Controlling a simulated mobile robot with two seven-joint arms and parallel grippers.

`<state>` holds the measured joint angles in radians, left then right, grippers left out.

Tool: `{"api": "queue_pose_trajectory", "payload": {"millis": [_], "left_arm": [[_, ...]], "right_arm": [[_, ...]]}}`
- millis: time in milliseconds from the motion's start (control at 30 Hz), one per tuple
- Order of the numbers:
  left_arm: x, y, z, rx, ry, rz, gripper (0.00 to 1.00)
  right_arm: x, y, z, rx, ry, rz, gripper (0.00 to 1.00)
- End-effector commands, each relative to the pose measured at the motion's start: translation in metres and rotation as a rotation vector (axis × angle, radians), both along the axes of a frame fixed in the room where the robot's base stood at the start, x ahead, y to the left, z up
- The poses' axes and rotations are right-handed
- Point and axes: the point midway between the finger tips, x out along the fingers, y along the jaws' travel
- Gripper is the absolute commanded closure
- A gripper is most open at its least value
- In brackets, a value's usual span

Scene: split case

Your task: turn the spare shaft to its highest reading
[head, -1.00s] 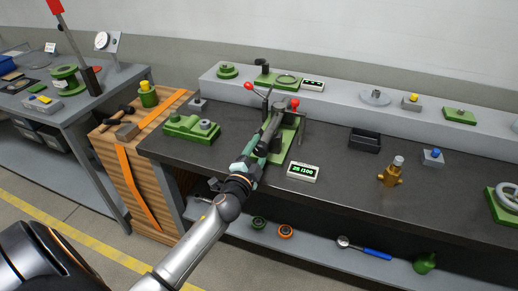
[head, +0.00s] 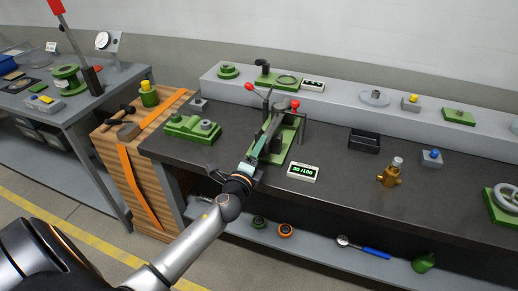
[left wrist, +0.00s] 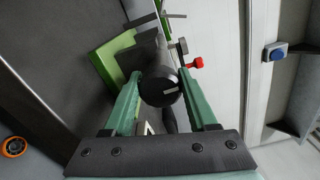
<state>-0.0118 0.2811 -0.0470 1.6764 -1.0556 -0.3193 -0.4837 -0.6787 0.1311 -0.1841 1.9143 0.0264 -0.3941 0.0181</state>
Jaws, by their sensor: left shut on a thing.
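My left gripper (head: 262,146) reaches over the dark bench to a green fixture (head: 285,137). In the left wrist view its two green fingers (left wrist: 160,98) are shut on the round dark end of the shaft (left wrist: 160,87), one finger on each side. The shaft's face carries a short pale mark, tilted slightly from level. In the head view the gripper hides most of the shaft. A small readout (head: 303,172) in front of the fixture appears to show 30 /100. My right gripper is not in view.
A lever with a red knob (head: 249,87) and another red knob (head: 295,103) stand by the fixture. A green block (head: 190,128) is to the left. A black tray (head: 364,141) and a brass fitting (head: 391,173) are to the right. The bench between readout and fitting is clear.

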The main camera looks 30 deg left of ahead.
Motion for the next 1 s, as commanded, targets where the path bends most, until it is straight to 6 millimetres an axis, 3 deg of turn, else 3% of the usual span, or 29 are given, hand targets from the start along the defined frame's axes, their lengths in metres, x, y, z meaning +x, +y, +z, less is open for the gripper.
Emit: {"api": "queue_pose_trajectory", "payload": {"millis": [533, 567, 800, 1000], "left_arm": [[0.0, -0.0007, -0.0005, 0.025, 0.007, -0.002, 0.98], [0.0, -0.0007, -0.0005, 0.025, 0.007, -0.002, 0.41], [-0.0001, -0.0005, -0.0003, 0.024, 0.006, -0.001, 0.14], [0.0, -0.0003, -0.0002, 0.024, 0.006, 0.0, 0.12]], "right_arm": [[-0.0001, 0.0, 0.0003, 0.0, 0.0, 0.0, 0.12], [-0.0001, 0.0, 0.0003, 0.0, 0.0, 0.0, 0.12], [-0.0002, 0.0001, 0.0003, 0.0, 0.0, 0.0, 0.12], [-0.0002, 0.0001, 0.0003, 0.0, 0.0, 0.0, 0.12]]}}
